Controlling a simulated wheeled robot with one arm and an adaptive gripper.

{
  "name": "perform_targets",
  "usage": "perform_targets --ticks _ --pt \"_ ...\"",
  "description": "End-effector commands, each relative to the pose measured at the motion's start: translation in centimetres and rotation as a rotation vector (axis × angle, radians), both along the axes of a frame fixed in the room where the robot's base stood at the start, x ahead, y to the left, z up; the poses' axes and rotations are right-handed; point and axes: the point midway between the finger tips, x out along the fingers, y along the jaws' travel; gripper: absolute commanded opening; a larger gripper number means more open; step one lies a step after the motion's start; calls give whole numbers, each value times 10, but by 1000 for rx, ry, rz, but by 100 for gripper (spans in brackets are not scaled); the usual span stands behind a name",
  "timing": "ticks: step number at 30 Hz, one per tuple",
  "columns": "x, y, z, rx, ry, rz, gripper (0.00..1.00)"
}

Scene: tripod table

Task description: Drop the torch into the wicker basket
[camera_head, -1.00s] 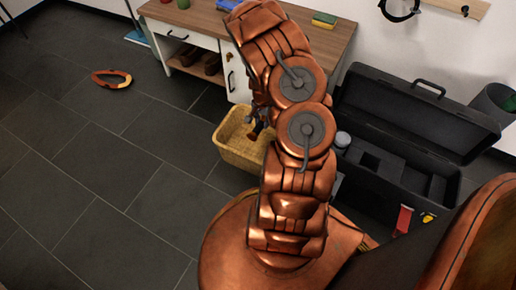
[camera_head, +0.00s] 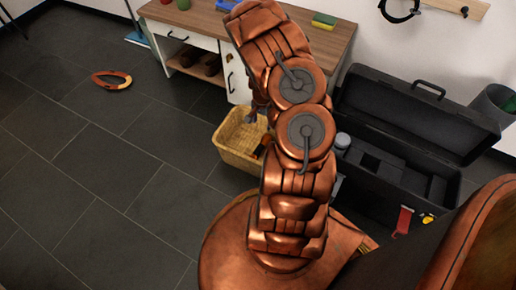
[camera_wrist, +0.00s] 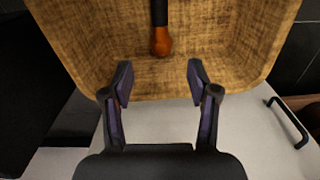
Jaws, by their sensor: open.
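The wicker basket (camera_head: 236,153) stands on the floor by the white cabinet, partly hidden by my arm. In the wrist view its woven inside (camera_wrist: 215,45) fills the upper part. The torch (camera_wrist: 160,40), with a dark handle and an orange-brown end, is inside the basket, apart from my fingers. The handle's far end is cut off by the picture edge. In the head view only a small part of the torch (camera_head: 262,148) shows beside my arm. My gripper (camera_wrist: 160,82) is open and empty above the basket's edge; in the head view it is mostly hidden.
A wooden-topped workbench (camera_head: 300,35) with white fronts stands behind the basket. An open black toolbox (camera_head: 400,165) lies to the right. The tiled floor at left is mostly clear.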

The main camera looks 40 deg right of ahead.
Motion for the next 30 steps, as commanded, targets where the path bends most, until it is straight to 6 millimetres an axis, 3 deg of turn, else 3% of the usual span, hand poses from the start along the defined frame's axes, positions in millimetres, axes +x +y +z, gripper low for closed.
perform_targets --ticks 18,24,30 --pt "1 -1 87 -5 -3 2 60" --pt "1 0 107 -3 -2 1 60" --pt "0 0 113 -2 0 2 60"
